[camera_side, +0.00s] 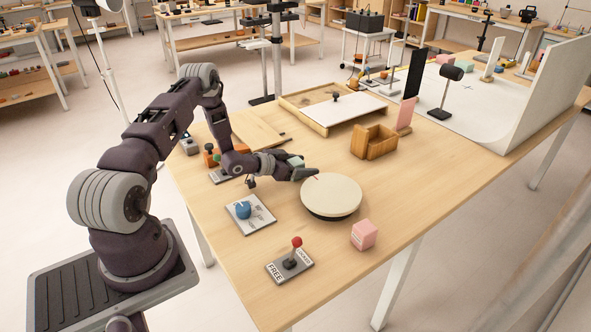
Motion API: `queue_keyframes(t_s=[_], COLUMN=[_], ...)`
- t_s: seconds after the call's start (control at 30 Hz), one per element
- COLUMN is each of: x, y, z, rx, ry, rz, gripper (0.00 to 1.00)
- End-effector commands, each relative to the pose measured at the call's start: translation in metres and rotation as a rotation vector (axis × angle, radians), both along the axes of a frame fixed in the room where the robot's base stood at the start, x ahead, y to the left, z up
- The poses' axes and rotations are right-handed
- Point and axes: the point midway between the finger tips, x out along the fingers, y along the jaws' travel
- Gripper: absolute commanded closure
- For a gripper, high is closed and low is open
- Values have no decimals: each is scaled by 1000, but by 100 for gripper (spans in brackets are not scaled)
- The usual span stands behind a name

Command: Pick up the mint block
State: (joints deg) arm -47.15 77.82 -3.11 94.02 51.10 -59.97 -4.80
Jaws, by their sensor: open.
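The mint block (295,161) is a small pale green cube near the middle of the table, right at the end of my arm. My gripper (304,173) is low over the table, with its dark fingers pointing right, at the near side of the block. The fingers hide the lower part of the block. My gripper is open. I cannot tell whether the block is between the fingers or just behind them, or whether they touch it.
A round cream turntable (331,196) stands close to the right of my gripper. A pink block (364,234), a red-knobbed lever (291,261) and a blue knob on a plate (245,210) are nearer the front. A wooden box (374,142) and a white sliding panel (343,109) lie behind.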

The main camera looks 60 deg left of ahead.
Motion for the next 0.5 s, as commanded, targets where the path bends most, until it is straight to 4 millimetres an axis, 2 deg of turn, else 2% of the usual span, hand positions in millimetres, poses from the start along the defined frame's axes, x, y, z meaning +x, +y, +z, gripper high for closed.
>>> queue_keyframes(t_s=[0.03,0.37,0.5], x=[0,0,0], y=[0,0,0], z=[0,0,1], rx=[0,0,0], ry=[0,1,0], rz=[0,0,0], gripper=[34,98,100])
